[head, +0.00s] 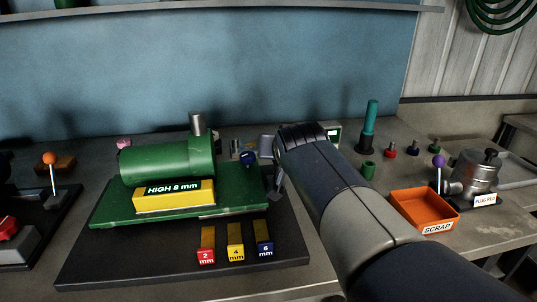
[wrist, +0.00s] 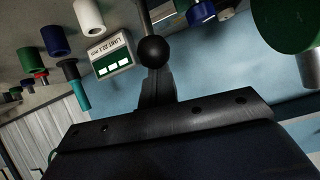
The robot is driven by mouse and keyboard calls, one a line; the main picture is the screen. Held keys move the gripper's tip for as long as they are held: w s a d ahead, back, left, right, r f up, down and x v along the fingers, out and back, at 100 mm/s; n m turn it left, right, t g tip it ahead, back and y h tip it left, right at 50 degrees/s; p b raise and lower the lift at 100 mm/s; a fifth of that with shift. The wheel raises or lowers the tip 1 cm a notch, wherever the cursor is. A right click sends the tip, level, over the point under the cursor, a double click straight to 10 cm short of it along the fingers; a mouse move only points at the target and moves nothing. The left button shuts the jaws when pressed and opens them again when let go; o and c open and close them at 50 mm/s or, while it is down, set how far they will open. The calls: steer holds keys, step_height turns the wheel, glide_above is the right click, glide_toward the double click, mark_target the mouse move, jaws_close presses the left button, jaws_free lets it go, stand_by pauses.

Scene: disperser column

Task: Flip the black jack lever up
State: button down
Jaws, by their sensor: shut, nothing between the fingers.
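The black jack lever shows in the wrist view as a black ball knob (wrist: 153,51) on a metal rod that runs to the top edge. That view is turned over, with the bench at the top and the wall below. My gripper (wrist: 155,78) is shut and empty, its dark fingers pointing at the ball from below in the picture. The ball overlaps the fingertips; I cannot tell whether they touch. In the head view my arm hides the gripper and the knob. A thin grey rod (head: 281,182) shows beside the green platform (head: 110,211), left of my arm.
A green cylinder (head: 165,160) and a yellow block (head: 175,197) marked HIGH 8 mm sit on the platform. Red, yellow and blue gauge tags (head: 235,250) stand in front. An orange scrap bin (head: 423,207) is right of my arm. A labelled display (wrist: 110,56) is near the knob.

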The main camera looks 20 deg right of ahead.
steer(key=shift+s+f+b, duration=0.25)
steer(key=shift+f+b, duration=0.05)
steer(key=shift+b, duration=0.2)
stand_by(0.3)
